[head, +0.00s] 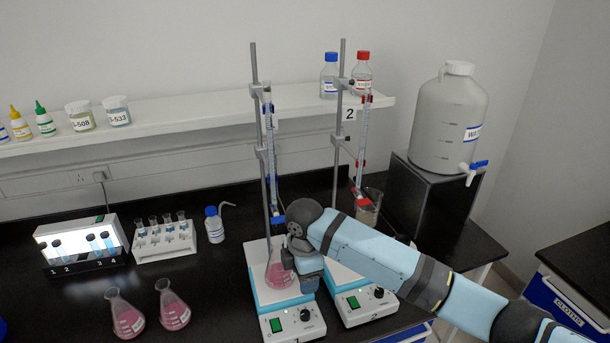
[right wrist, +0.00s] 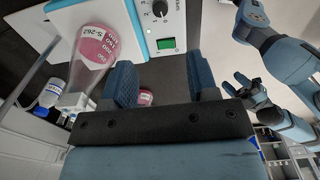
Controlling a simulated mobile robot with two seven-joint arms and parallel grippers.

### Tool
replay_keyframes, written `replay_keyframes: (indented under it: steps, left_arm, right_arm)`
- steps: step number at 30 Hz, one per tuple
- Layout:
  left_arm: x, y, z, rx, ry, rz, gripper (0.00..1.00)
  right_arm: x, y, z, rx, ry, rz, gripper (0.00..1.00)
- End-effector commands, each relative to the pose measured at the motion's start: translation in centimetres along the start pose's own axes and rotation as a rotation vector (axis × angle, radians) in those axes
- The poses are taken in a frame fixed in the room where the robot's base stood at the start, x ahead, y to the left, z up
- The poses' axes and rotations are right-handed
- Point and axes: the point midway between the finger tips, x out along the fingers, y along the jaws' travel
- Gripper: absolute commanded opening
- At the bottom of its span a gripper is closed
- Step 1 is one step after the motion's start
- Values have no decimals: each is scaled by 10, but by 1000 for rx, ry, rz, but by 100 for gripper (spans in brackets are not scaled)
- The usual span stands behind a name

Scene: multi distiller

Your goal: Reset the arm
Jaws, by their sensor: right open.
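My right gripper (head: 290,260) is low over the left stirrer, close beside a flask of pink liquid (head: 279,276) that stands on the stirrer's white plate. In the right wrist view my right gripper (right wrist: 162,82) has its two fingers wide apart with nothing gripped between them. The flask, labelled S-262 (right wrist: 97,46), is outside the fingers, to the left of the left one. My right arm hides part of the right stirrer. My other arm shows at the right of the wrist view, its left gripper (right wrist: 243,88) small and dark; its jaw state is unclear.
The left stirrer (head: 292,319) and right stirrer (head: 367,305) stand beneath burettes on tall stands. Two pink flasks (head: 125,315) (head: 173,305) stand on the bench at left. A tube rack (head: 165,252) and wash bottle (head: 214,225) are behind. A water tank (head: 447,120) stands right.

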Motion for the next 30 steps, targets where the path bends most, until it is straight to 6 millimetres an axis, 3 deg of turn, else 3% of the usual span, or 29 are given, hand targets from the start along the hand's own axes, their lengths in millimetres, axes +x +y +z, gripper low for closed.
replay_keyframes:
  steps: [4,10,16,23,30]
  left_arm:
    - [0,0,0,0,0,-1,43]
    - [-1,-1,-1,1,-1,-1,43]
    - [-1,-1,-1,1,-1,-1,43]
    - [-2,-1,-2,1,-1,-1,43]
    - [-3,0,-3,1,-1,-1,43]
  right_arm:
    - [22,-10,-13,51,75,29,54]
    - [73,-40,-42,269,306,136,54]
    - [112,-74,-48,564,520,251,54]
    - [150,-128,-21,922,685,388,54]
    - [178,-211,35,1259,761,562,54]
